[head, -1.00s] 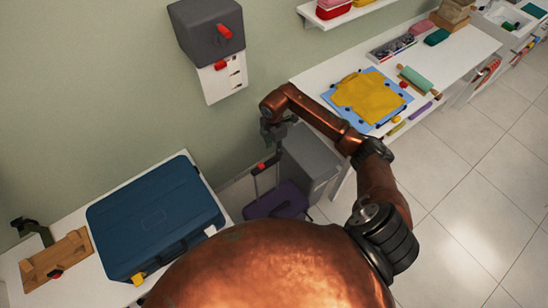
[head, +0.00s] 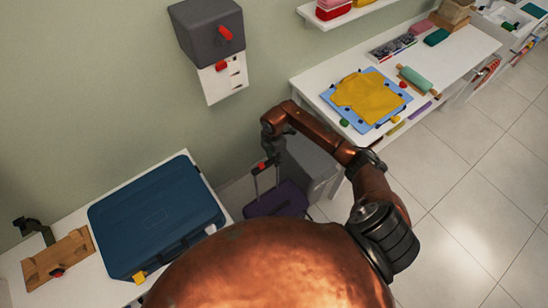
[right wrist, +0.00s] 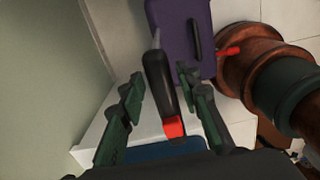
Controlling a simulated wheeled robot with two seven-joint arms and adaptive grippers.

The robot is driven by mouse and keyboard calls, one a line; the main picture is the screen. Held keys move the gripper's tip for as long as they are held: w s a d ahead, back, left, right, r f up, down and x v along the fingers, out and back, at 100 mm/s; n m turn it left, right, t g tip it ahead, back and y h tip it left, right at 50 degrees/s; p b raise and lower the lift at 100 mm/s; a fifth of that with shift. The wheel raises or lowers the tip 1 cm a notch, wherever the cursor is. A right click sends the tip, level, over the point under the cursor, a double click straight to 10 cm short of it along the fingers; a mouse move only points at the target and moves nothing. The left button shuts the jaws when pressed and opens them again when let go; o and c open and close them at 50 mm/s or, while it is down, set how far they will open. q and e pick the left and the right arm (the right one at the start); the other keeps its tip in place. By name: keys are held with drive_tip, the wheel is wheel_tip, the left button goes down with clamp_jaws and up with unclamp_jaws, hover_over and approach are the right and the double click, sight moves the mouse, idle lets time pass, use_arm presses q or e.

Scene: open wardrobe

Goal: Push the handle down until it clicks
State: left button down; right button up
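The purple suitcase (head: 280,203) stands upright on the floor with its telescoping handle raised. In the head view the handle grip with its red part (head: 262,165) is just below my right gripper (head: 270,148). In the right wrist view the black handle grip (right wrist: 158,82) with its red end part lies between the two green fingers of my right gripper (right wrist: 165,105). The fingers are apart, with a visible gap on each side of the grip. The purple suitcase body (right wrist: 175,22) shows beyond it. My left gripper is not in view.
A blue case (head: 155,215) lies on a white table to the left, close to the handle. A grey box (head: 308,168) stands right of the suitcase. A grey wall unit with red levers (head: 207,32) hangs above. A white desk (head: 455,62) is at right.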

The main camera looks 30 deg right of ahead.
clamp_jaws()
idle(0.3)
wheel_tip(320, 180, down, 29)
drive_tip(key=b, duration=1.6)
drive_tip(key=shift+f, duration=0.15)
drive_tip(key=shift+s+f, duration=0.1)
drive_tip(key=shift+s, duration=0.05)
drive_tip(key=shift+f, duration=0.1)
drive_tip(key=shift+c, duration=0.6)
unclamp_jaws()
drive_tip(key=o, duration=0.3)
drive_tip(key=shift+f, duration=0.1)
drive_tip(key=shift+o, duration=0.6)
